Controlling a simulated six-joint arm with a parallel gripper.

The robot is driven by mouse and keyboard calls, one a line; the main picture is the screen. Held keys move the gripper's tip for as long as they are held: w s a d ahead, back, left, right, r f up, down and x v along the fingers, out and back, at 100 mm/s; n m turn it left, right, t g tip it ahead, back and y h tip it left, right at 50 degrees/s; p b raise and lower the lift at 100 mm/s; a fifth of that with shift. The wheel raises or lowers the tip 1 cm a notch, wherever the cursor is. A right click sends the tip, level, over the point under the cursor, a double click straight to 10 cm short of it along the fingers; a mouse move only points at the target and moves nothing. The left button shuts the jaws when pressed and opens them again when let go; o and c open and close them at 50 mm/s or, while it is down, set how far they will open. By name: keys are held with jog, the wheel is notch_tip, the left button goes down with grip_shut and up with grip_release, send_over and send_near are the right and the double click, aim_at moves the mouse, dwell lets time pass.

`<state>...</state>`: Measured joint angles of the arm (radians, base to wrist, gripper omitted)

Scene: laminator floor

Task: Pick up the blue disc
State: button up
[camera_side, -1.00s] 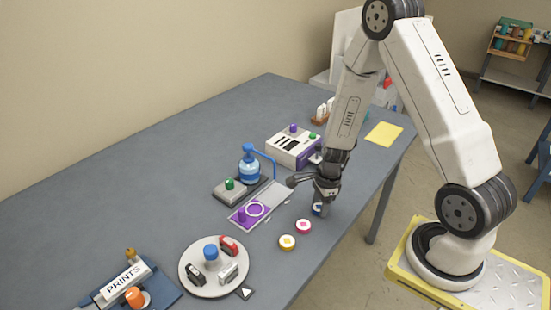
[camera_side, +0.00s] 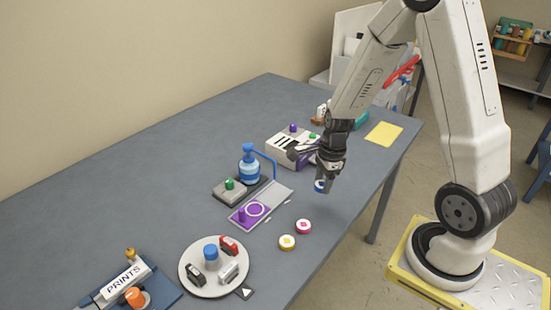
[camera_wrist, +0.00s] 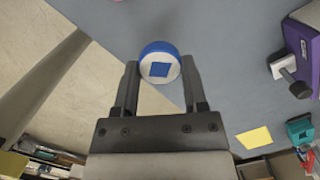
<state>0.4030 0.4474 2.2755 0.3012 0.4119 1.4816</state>
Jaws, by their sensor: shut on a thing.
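The blue disc (camera_side: 321,186) has a blue rim and a white face with a blue square, which shows in the wrist view (camera_wrist: 158,66). My gripper (camera_side: 322,180) is shut on the disc and holds it above the grey table, near its right edge. In the wrist view the disc sits between the two fingertips of my gripper (camera_wrist: 160,78). The fingers hide part of the disc in the side view.
A pink disc (camera_side: 303,226) and a yellow disc (camera_side: 287,242) lie on the table (camera_side: 150,200). A purple plate (camera_side: 250,212), a blue bottle (camera_side: 249,168), a white and purple machine (camera_side: 288,147) and a round white tray (camera_side: 187,268) stand nearby. A yellow sheet (camera_side: 383,134) lies at the far right.

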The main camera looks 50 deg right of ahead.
jog(key=shift+r, duration=0.6)
dwell(0.3)
